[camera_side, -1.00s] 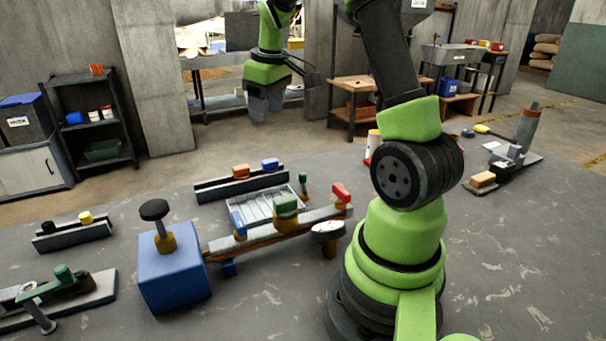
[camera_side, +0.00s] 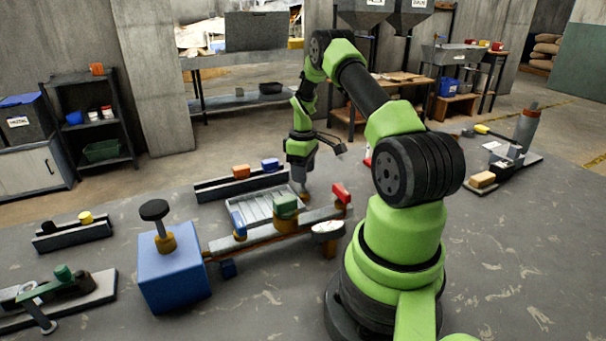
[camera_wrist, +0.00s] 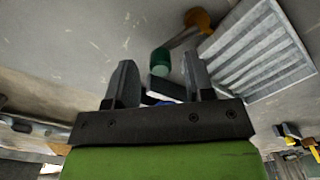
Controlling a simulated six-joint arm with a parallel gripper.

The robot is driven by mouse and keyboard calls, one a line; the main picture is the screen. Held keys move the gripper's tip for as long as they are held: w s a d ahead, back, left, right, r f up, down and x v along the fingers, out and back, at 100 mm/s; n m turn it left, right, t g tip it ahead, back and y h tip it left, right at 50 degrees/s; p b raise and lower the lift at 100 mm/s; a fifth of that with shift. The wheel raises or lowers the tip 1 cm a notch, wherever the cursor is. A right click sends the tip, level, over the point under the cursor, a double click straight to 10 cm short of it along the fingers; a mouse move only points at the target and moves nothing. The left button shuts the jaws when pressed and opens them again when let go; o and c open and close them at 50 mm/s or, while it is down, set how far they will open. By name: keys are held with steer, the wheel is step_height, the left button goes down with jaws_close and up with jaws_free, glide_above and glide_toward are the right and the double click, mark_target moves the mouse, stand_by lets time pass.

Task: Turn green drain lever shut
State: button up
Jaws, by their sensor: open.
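The green drain lever shows in the wrist view as a green cylindrical grip (camera_wrist: 160,62) on a thin arm that runs to an orange-brown pivot (camera_wrist: 198,19). My gripper (camera_wrist: 159,62) is open, and the green grip appears between and just beyond its two fingertips. I cannot tell whether either finger touches it. In the side view my gripper (camera_side: 301,184) points down at the back right of the ribbed tray (camera_side: 262,211) and hides the lever's grip there.
A rail with orange (camera_side: 241,171) and blue (camera_side: 270,164) blocks stands behind the tray. In front runs a pipe with a green block (camera_side: 286,206) and a red handle (camera_side: 341,192). A blue box with a black knob (camera_side: 154,210) stands left.

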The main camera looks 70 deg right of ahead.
steer(key=shift+f, duration=0.7)
jaws_close()
